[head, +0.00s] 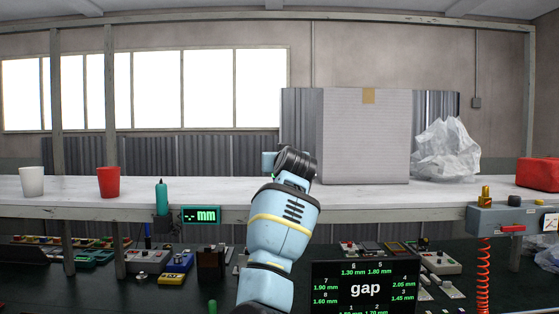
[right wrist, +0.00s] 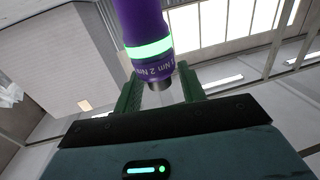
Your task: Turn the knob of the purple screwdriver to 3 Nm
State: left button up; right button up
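The purple screwdriver (right wrist: 149,38) shows in the right wrist view, coming down from the top edge. It has a glowing pale green band and the marks "1 Nm 2 Nm" near its lower end. A short grey metal end lies between the green fingers of my right gripper (right wrist: 159,84). The fingertips flank the screwdriver's lower end and appear closed on it, though contact is partly hidden. The 3 Nm mark is not visible. In the head view, one light blue arm of mine rises mid-frame; it hides its gripper and the screwdriver. My left gripper is not in view.
A teal tool (head: 162,197) stands at the shelf's front edge, beside a "-.- mm" display (head: 201,215). The white shelf (head: 232,188) carries a white cup (head: 32,181), a red cup (head: 108,182), a large box (head: 365,140) and a plastic bag (head: 446,150). A "gap" screen (head: 365,290) stands below.

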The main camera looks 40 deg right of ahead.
grip_shut()
